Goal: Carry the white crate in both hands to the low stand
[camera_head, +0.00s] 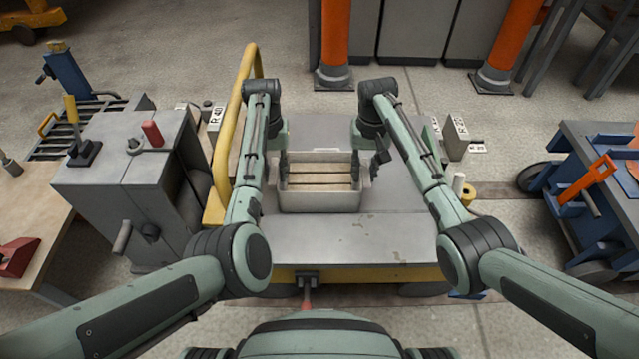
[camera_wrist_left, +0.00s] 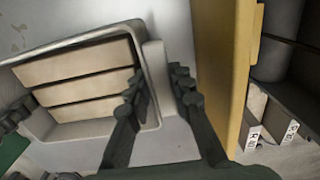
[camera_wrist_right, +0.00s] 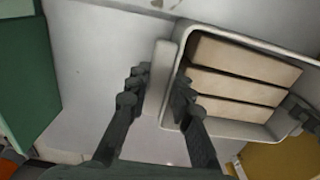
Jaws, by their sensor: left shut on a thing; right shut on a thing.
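The white crate (camera_head: 320,203) is in the middle of the head view, over the grey top of a yellow-edged cart (camera_head: 330,240). Several tan bars lie in it. My left gripper (camera_head: 284,165) is shut on its left end; in the left wrist view (camera_wrist_left: 155,80) the crate's end lug is between the fingers. My right gripper (camera_head: 372,162) is at its right end, and the right wrist view (camera_wrist_right: 161,85) shows the other lug between its fingers. The crate looks level. I cannot tell whether it touches the cart top. I cannot tell which thing is the low stand.
A yellow rail (camera_head: 232,125) stands along the cart's left side, close to my left arm. A grey control cabinet (camera_head: 125,185) is left of it. A blue bench (camera_head: 590,200) is at the right. Orange posts (camera_head: 335,45) stand behind. The cart's front top is bare.

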